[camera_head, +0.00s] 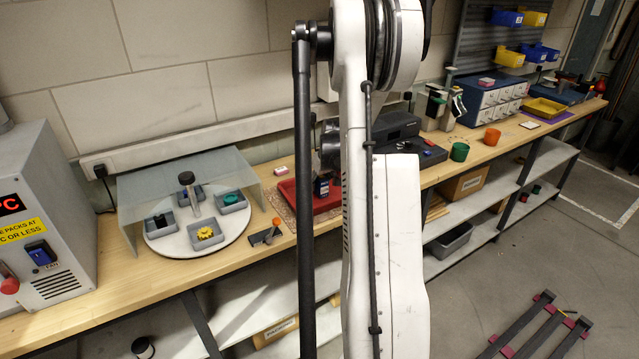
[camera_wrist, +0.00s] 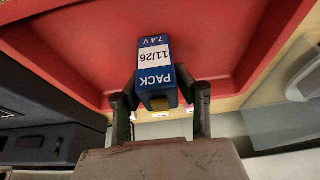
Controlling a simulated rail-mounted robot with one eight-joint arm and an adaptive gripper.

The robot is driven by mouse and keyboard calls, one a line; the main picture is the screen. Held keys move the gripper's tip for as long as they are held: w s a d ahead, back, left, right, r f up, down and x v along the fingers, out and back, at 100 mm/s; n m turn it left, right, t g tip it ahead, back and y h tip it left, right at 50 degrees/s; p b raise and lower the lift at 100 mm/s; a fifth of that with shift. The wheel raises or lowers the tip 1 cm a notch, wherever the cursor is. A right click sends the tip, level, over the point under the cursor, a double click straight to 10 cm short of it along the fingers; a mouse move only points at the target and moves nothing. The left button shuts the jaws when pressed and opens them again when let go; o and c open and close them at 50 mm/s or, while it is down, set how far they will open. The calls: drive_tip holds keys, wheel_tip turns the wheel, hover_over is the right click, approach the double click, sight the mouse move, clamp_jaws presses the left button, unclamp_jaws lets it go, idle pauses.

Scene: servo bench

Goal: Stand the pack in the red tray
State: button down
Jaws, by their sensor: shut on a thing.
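The blue pack (camera_wrist: 155,65) has a white label reading "PACK 11/26 7.4 V", upside down in the wrist view, and a yellow end near my gripper. My gripper (camera_wrist: 159,97) is shut on it, one dark finger on each side. The red tray (camera_wrist: 70,45) fills the background behind the pack in the wrist view. In the head view the pack (camera_head: 321,187) shows upright within the outline of the red tray (camera_head: 290,193), just left of my arm. My arm hides part of the tray. I cannot tell whether the pack's base touches the tray floor.
A round white turntable (camera_head: 215,236) with several grey bins stands under a clear cover (camera_head: 140,190) to the left. A small grey block with an orange part (camera_head: 267,234) lies before the tray. A dark machine (camera_head: 395,125) and orange cup (camera_head: 491,137) stand to the right.

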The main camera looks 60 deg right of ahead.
drive_tip(key=c, duration=1.3)
unclamp_jaws()
drive_tip(key=shift+r, duration=0.15)
drive_tip(key=v, duration=1.2)
drive_tip(key=w+a+r+n, duration=0.1)
drive_tip(key=a+r, duration=0.2)
drive_tip(key=a, duration=0.7)
drive_tip(key=w+a+r+n+t, duration=0.1)
drive_tip(key=a+r, duration=0.3)
drive_tip(key=a, duration=0.6)
drive_tip(key=w+a+r, duration=0.2)
drive_tip(key=a+r, duration=0.1)
drive_tip(key=a, duration=0.7)
drive_tip(key=s+a+n, duration=0.1)
drive_tip(key=s+a, duration=0.3)
drive_tip(key=a, duration=0.4)
drive_tip(key=s+a+f+n+t+y, duration=0.1)
drive_tip(key=s+a, duration=0.4)
drive_tip(key=a, duration=0.3)
drive_tip(key=s+a+n+t+y, duration=0.1)
drive_tip(key=s+a, duration=0.3)
drive_tip(key=a, duration=0.4)
drive_tip(key=shift+s+a+f, duration=0.15)
drive_tip(key=shift+f, duration=0.2)
